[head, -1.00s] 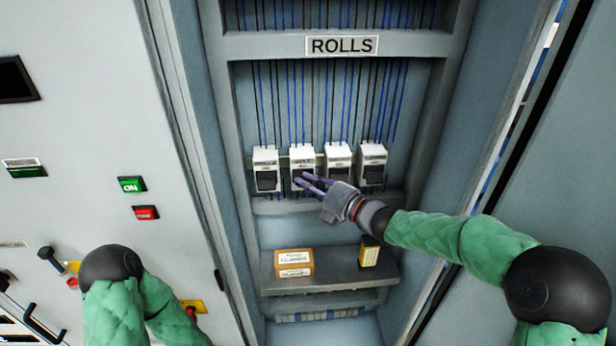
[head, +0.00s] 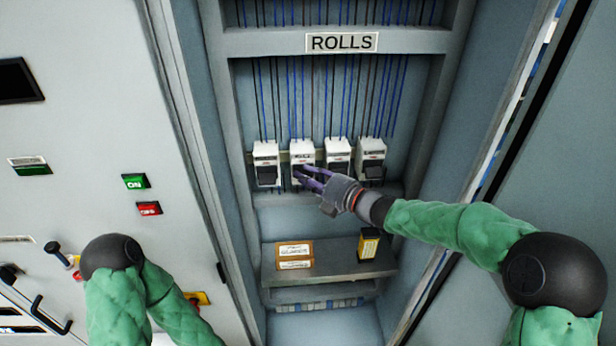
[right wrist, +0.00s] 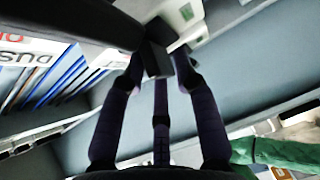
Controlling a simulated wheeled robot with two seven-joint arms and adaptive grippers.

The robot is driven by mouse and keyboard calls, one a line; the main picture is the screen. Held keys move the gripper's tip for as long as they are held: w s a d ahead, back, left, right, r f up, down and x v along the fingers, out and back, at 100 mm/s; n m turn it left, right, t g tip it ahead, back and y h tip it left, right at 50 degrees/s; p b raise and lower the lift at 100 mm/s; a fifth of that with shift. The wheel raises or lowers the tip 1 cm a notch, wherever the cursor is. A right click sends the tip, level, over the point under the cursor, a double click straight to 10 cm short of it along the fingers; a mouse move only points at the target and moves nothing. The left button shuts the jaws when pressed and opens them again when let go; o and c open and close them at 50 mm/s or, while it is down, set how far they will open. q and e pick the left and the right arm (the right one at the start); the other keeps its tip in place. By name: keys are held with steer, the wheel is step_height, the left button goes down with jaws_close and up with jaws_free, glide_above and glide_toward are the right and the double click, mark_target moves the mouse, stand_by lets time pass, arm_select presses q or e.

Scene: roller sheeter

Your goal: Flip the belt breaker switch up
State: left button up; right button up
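Several white breakers with black switches stand in a row inside the cabinet under the ROLLS sign (head: 341,42). Their small labels are too blurred to read in the head view, so I cannot tell which is the belt breaker. My right gripper (head: 299,172) is at the front of the second breaker from the left (head: 302,149), its purple fingers partly covering that switch. In the right wrist view, the fingertips (right wrist: 160,68) are apart, close around a black switch lever (right wrist: 158,52); contact is unclear. My left gripper is out of view.
A shelf (head: 340,268) below holds an orange-and-white box (head: 294,255) and a black-and-yellow box (head: 369,245). A green ON button (head: 135,181) and a red button (head: 149,208) are on the left panel. Cabinet walls flank my right arm.

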steer(key=v, duration=1.2)
steer(key=shift+f, duration=0.1)
stand_by(0.4)
step_height(320, 180, down, 29)
steer(key=s+a+m+g+h, duration=0.1)
steer(key=m+h, duration=0.2)
steer(key=m, duration=0.6)
steer(key=s+m+g+h, duration=0.1)
steer(key=m+g+h, duration=0.15)
steer(key=m, duration=0.55)
steer(key=s+a+f+m+g+h, duration=0.1)
steer(key=s+f+m+g, duration=0.3)
steer(key=s+f, duration=0.5)
steer(key=s+a+f+m+g+h+b, duration=0.1)
steer(key=s+a+f+m+g, duration=0.1)
steer(key=s+f+m+g, duration=0.2)
steer(key=s+f+m, duration=0.3)
steer(key=s+f, duration=0.3)
steer(key=s, duration=0.4)
steer(key=shift+a+f+m+h, duration=0.2)
steer(key=shift+a+m+h, duration=0.1)
steer(key=shift+a+h, duration=0.05)
